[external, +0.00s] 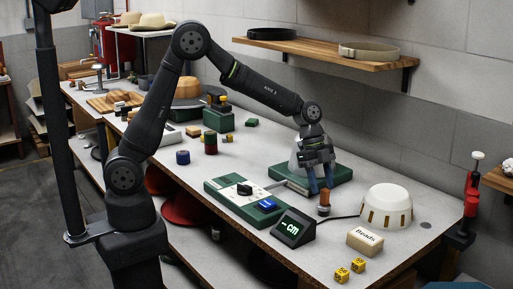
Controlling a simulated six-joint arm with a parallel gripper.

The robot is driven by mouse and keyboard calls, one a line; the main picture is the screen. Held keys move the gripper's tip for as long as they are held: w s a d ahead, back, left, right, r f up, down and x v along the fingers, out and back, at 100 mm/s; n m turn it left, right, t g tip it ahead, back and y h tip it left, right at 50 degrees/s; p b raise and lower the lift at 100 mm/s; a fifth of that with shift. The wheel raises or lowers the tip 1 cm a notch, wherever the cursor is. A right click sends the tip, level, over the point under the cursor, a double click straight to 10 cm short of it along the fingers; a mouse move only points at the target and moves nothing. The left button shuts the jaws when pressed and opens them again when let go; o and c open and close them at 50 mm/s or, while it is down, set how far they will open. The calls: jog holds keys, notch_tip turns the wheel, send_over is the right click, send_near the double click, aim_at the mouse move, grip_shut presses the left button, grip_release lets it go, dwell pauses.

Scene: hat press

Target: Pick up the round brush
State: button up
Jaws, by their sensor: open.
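A small upright object with an orange-brown upper part and a darker base looks like the round brush (324,198). It stands on the grey worktop, but it is too small to make out bristles. My gripper (321,187) points down with its two blue fingers apart, one on the left and one on the right. The fingertips are at or just above the top of the brush. I cannot tell from this one view whether the brush's top is between them or they touch it.
A green base (325,178) with a pale cone is behind my gripper. A white dome (387,206) stands to the right, with a Beads box (364,241) in front. A cm display (293,228) and a green-and-white device (244,201) are front left. A shelf (325,50) hangs above.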

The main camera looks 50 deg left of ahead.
aim_at(324, 189)
jog(key=x, duration=0.4)
jog(key=shift+w+d+f, duration=0.15)
jog(key=shift+d+f, duration=0.15)
jog(key=shift+d, duration=0.1)
grip_shut()
